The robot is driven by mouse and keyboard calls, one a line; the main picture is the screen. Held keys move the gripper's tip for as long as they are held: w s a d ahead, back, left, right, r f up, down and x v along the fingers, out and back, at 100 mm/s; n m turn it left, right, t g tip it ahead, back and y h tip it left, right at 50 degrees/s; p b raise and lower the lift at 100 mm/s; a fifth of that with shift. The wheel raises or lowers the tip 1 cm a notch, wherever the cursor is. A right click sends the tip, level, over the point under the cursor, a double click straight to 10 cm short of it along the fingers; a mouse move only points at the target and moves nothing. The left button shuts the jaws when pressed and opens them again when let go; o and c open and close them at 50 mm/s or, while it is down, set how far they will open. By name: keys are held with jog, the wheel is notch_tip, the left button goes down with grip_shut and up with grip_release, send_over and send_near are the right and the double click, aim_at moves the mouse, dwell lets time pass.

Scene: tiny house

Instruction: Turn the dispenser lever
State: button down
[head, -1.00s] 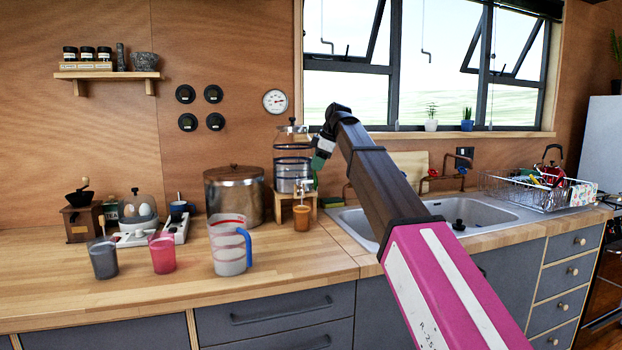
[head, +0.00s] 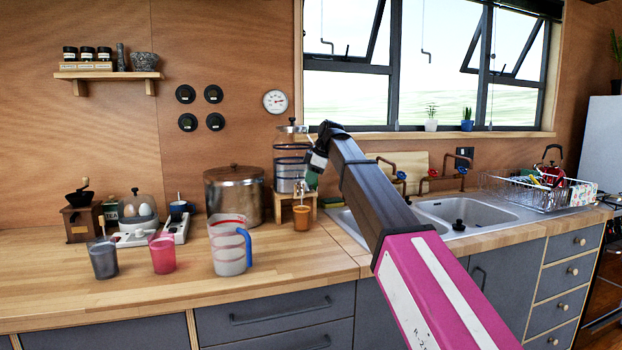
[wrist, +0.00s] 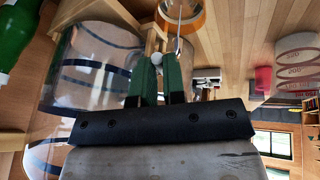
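The drink dispenser (head: 291,160) is a clear jar with dark blue bands on a small wooden stand (head: 283,199), at the back of the counter. Its metal tap and lever (head: 300,186) are small at the front of the jar, above an orange cup (head: 302,218). In the wrist view the jar (wrist: 98,65) is large at the left and the cup (wrist: 181,22) is at the top. My gripper (wrist: 159,62) has two green fingers apart with a narrow gap, close to the metal tap (wrist: 178,48) and a pale round knob (wrist: 128,60). Contact with the lever cannot be told.
A large steel pot (head: 234,195) stands left of the dispenser. A measuring jug (head: 229,252), a pink cup (head: 162,254) and a grey cup (head: 103,260) stand nearer the front. The sink (head: 470,213) is at the right. The front right counter is clear.

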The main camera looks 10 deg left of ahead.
jog(key=shift+w+a+n+g, duration=0.1)
jog(key=shift+w+n+g, duration=0.2)
jog(key=shift+n, duration=0.45)
jog(key=shift+w+a+n+g, duration=0.15)
jog(key=shift+n+g, duration=0.2)
jog(key=shift+n, duration=0.35)
jog(key=shift+w+d+n+g, duration=0.1)
jog(key=shift+w+n+g, duration=0.2)
jog(key=shift+n, duration=0.45)
jog(key=shift+s, duration=0.1)
jog(key=c, duration=1.2)
grip_release()
jog(key=v, duration=1)
jog(key=shift+r, duration=0.35)
